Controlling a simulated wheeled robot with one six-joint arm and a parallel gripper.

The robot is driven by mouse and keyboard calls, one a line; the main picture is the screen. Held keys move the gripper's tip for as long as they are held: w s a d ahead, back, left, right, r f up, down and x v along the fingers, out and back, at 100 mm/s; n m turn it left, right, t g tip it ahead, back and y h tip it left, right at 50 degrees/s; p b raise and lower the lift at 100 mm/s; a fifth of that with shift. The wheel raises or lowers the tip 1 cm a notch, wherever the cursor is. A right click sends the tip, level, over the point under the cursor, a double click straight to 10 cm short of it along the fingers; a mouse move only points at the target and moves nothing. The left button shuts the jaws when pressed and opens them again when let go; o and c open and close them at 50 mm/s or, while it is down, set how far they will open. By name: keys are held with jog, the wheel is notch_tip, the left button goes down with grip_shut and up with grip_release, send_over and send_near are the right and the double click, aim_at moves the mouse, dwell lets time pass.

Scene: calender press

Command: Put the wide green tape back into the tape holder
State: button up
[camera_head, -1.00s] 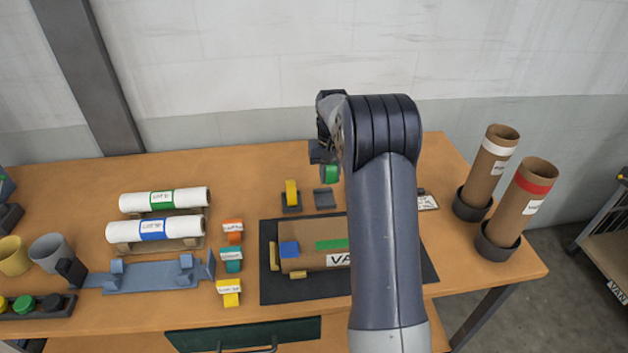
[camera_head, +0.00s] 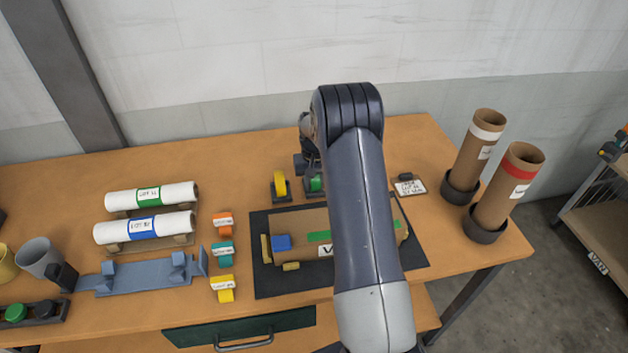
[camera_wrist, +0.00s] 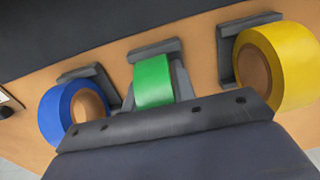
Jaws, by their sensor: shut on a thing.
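The green tape (camera_head: 316,185) is at its dark grey holder at the back of the workbench, right of the yellow tape. In the wrist view the green tape (camera_wrist: 153,82) sits between the grey fingers of my gripper (camera_wrist: 154,98), which is shut on it. The holder (camera_wrist: 153,50) shows just behind the tape, with the tape down at it. I cannot tell whether the tape rests fully on the holder. In the head view my gripper (camera_head: 313,174) is largely hidden behind my arm.
The yellow tape (camera_wrist: 285,62) and blue tape (camera_wrist: 65,112) stand in holders on either side, close to my gripper. A dark mat (camera_head: 262,283) with a wrapped parcel lies in front. Two cardboard tubes (camera_head: 480,150) (camera_head: 508,190) stand at the right.

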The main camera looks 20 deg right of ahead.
jog(key=shift+f, duration=0.1)
jog(key=o, duration=0.9)
notch_tip(320, 180, up, 12)
jog(key=b, duration=0.2)
jog(key=shift+r+b, duration=0.2)
jog(key=shift+b, duration=0.2)
